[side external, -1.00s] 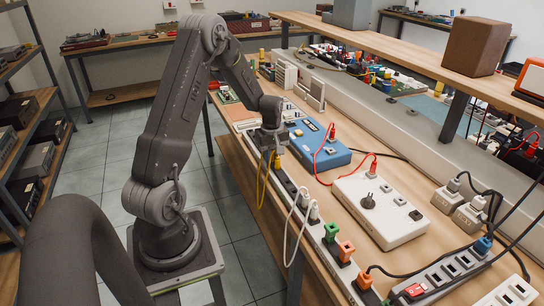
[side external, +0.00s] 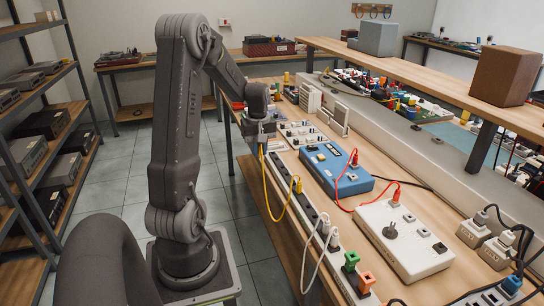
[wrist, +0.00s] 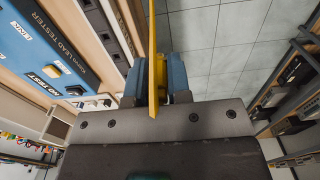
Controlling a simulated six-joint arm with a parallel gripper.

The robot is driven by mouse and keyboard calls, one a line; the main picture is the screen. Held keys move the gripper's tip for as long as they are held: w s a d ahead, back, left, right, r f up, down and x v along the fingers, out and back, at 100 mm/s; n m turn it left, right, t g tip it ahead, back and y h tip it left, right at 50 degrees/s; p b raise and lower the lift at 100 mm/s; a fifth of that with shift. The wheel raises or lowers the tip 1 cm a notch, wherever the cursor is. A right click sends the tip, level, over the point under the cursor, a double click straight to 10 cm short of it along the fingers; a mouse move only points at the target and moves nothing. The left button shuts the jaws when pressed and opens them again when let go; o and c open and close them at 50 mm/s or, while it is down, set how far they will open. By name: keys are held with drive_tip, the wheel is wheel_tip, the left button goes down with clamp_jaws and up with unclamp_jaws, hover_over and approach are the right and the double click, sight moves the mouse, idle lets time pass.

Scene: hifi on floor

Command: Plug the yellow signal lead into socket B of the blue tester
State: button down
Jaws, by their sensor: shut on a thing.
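My gripper (side external: 262,142) is shut on the yellow signal lead (side external: 270,200), held in the air to the left of the blue tester. In the wrist view the yellow plug (wrist: 159,75) sits between the blue fingers, with yellow lead running up the picture. The lead hangs in a loop to a yellow plug (side external: 298,186) at the black strip along the bench edge. The blue tester (side external: 325,168) lies on the bench with a red plug in its top. It also shows in the wrist view (wrist: 50,45). Its socket letters are not readable, so I cannot identify socket B.
A red lead (side external: 345,209) runs from the tester to a white box with a dark knob (side external: 410,240). The black strip (side external: 312,215) also holds white, green and orange plugs. A white lead hangs over the front edge. Floor (side external: 245,235) left of the bench is clear.

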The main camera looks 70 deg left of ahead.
drive_tip(key=shift+w+a+r, duration=0.15)
drive_tip(key=shift+w+a, duration=0.1)
drive_tip(key=shift+w, duration=0.05)
drive_tip(key=w+d+f, duration=0.1)
drive_tip(key=w+d, duration=0.2)
drive_tip(key=w, duration=0.6)
drive_tip(key=w+d, duration=0.3)
drive_tip(key=w, duration=0.7)
drive_tip(key=w+d+f, duration=0.1)
drive_tip(key=w+d, duration=0.2)
drive_tip(key=w, duration=0.7)
drive_tip(key=shift+d+f, duration=0.3)
drive_tip(key=shift+f, duration=2.15)
drive_tip(key=shift+f, duration=1)
drive_tip(key=c, duration=1)
unclamp_jaws()
